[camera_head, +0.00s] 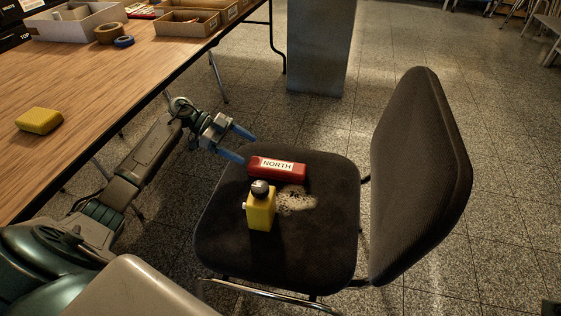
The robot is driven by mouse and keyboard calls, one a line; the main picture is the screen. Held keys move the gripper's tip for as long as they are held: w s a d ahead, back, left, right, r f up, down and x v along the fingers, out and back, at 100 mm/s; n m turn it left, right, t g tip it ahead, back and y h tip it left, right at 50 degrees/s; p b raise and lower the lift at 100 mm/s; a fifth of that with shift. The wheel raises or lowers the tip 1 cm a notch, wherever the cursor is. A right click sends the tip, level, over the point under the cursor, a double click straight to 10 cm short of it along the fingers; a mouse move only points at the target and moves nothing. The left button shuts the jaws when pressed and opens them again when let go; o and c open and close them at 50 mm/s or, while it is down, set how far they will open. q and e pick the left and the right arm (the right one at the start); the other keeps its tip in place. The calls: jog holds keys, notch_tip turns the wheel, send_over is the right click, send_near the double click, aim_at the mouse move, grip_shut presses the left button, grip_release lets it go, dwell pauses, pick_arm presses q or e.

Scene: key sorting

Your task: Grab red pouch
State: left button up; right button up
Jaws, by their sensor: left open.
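The red pouch (293,172), with a white label reading NORTH, lies on the seat of a dark office chair (225,240), near the seat's far side. My left gripper (246,147) is open at the seat's far left edge, just left of the pouch. Its two blue fingers are spread, and the nearer fingertip is close to the pouch's left end. I cannot tell whether it touches. Nothing is between the fingers. My right gripper is not in view.
A yellow bottle with a dark cap (261,210) stands on the seat in front of the pouch, beside a pale foamy patch (297,202). The chair backrest (420,170) rises at the right. A wooden table (100,95) at the left holds a yellow block (39,121), tape rolls and boxes.

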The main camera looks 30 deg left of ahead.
aim_at(277, 164)
pick_arm(q)
jog(key=x, duration=0.4)
jog(key=shift+s+d+b, duration=0.1)
jog(key=shift+b, duration=0.3)
jog(key=x, duration=0.2)
jog(key=b+x, duration=0.1)
jog(key=x, duration=0.1)
jog(key=b+x, duration=0.1)
jog(key=x, duration=0.1)
jog(key=shift+w, duration=0.25)
jog(key=c, duration=1.2)
jog(key=shift+r, duration=0.1)
jog(key=shift+c, duration=0.2)
